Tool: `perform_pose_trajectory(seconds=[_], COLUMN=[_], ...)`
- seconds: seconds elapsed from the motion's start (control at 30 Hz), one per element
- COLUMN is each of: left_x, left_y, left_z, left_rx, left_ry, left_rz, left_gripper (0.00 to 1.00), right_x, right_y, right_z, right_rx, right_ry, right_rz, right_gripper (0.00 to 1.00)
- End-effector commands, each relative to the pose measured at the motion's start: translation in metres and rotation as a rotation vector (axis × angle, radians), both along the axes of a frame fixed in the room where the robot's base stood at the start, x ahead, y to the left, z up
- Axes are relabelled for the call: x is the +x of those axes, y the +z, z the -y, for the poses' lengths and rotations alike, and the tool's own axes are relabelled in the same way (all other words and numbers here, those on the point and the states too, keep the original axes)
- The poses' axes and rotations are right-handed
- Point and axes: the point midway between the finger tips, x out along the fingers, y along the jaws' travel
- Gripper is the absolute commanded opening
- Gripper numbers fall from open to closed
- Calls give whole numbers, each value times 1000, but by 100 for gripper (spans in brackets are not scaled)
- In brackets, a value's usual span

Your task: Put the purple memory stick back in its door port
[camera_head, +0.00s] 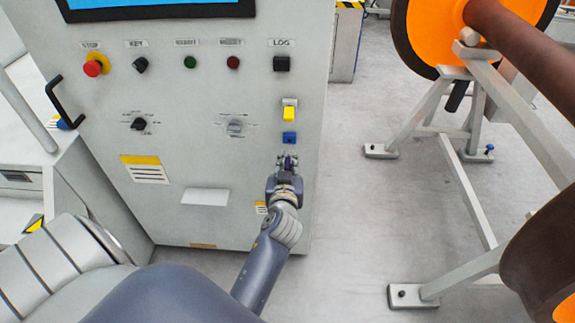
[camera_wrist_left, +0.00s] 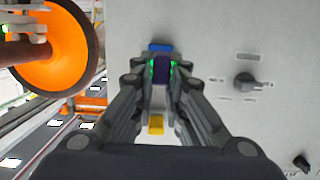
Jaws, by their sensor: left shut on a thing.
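My left gripper (camera_head: 287,160) is shut on the purple memory stick (camera_head: 289,163) in front of the cabinet door. In the head view it is just below a blue block (camera_head: 289,138), which is below a yellow block (camera_head: 289,113) on a pale plate. The wrist view shows the purple stick (camera_wrist_left: 161,69) between the fingertips (camera_wrist_left: 161,72), with green glints beside it. There the blue block (camera_wrist_left: 160,47) shows past the stick and the yellow block (camera_wrist_left: 156,124) shows between the fingers. I cannot tell whether the stick touches the door. No empty port opening shows clearly. My right gripper is out of view.
The cabinet door (camera_head: 228,165) carries a red stop button (camera_head: 94,66), a key switch, coloured buttons, a LOG button (camera_head: 281,64) and a grey rotary knob (camera_head: 235,126). A black handle (camera_head: 62,103) is at left. An orange wheelset on a white stand (camera_head: 462,170) is at right, with clear floor between.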

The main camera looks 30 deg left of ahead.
Motion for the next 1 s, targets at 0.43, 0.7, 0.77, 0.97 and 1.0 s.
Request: perform_pose_trajectory(seconds=[0.43, 0.7, 0.77, 0.97, 1.0], left_x=[35, 42, 42, 42, 42], left_y=[0, 1, 1, 0, 0], left_z=[-21, -26, -26, -26, -26], left_rx=[1, 1, 0, 0, 0], left_ry=[0, 0, 0, 0, 0], left_rz=[1, 1, 0, 0, 0], left_gripper=[0, 0, 0, 0, 0], right_x=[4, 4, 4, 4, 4], right_y=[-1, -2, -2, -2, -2], right_z=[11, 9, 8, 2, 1], right_rx=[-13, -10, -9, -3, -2], right_ry=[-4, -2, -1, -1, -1], right_rz=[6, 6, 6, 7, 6], right_gripper=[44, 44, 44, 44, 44])
